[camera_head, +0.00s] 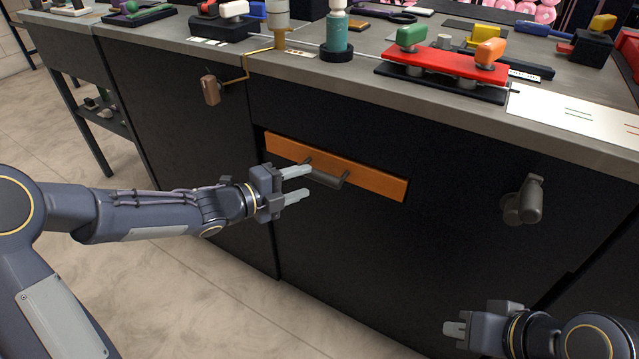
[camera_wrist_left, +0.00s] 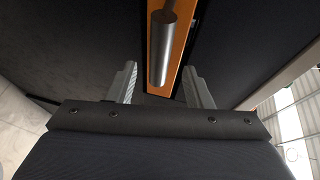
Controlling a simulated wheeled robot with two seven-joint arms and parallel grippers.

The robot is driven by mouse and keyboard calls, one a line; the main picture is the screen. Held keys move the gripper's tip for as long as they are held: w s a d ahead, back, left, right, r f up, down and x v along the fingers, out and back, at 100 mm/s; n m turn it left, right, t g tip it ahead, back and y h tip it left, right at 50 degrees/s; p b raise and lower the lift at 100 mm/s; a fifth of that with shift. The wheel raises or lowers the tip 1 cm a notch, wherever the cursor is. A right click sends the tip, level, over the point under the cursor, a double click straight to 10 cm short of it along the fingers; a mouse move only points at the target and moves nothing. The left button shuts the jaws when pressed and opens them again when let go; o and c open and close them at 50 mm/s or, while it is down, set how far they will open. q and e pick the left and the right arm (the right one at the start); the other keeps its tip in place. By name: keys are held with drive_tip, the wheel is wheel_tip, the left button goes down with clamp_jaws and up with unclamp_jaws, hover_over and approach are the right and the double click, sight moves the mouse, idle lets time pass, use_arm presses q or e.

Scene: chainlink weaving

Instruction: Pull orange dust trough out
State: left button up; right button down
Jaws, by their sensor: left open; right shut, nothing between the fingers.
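The orange dust trough (camera_head: 378,185) shows as a long orange front panel set into the dark front of the workbench. Its dark bar handle (camera_head: 328,179) sticks out from the middle of the panel. My left gripper (camera_head: 303,183) is open at the left end of the handle. In the left wrist view the handle (camera_wrist_left: 160,55) lies ahead of and between the two open fingers (camera_wrist_left: 160,88), with the orange panel (camera_wrist_left: 187,45) behind it. Whether the fingers touch the handle I cannot tell. My right gripper (camera_head: 456,329) is shut and empty at the lower right, away from the trough.
A dark grey knob (camera_head: 523,203) sticks out of the bench front at right. A brown crank handle (camera_head: 211,90) hangs at upper left. The bench top (camera_head: 345,65) carries a red bar with green and orange knobs (camera_head: 447,64). The floor at lower left is clear.

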sight(315, 178)
use_arm(q)
drive_tip(key=b+x, duration=0.1)
drive_tip(key=x, duration=0.5)
clamp_jaws()
